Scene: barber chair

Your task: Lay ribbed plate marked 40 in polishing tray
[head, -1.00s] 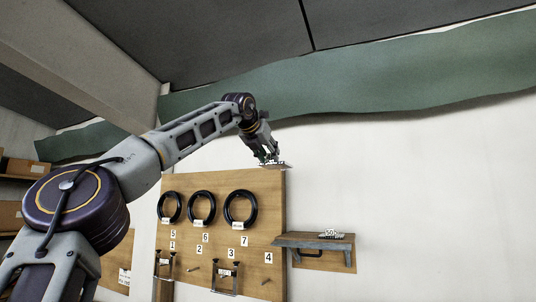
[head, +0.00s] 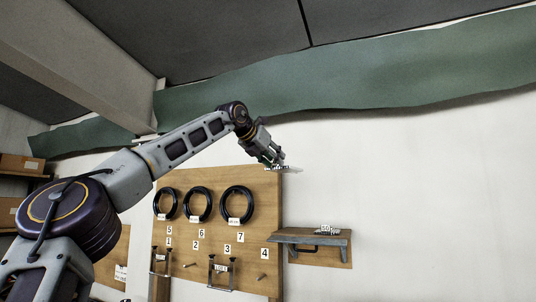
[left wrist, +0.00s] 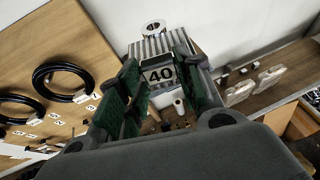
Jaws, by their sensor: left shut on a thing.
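The ribbed plate marked 40 (left wrist: 150,47) is held in my left gripper (left wrist: 160,88); its black-on-white 40 label faces the left wrist camera between the green-padded fingers. A round metal ring shows at its far end. In the head view the plate (head: 287,169) is a thin pale piece under the fingertips of my left gripper (head: 273,161), in front of the pegboard's upper right corner. I cannot make out a polishing tray for certain in either view. My right gripper is in neither view.
A wooden pegboard (head: 264,210) carries black rings (head: 237,204), numbered labels and metal brackets. Right of it, a small wall shelf (head: 290,239) bears a plate marked 50 (head: 327,230). White wall (head: 420,190) right of the gripper is clear. Boxes stand on shelves far left.

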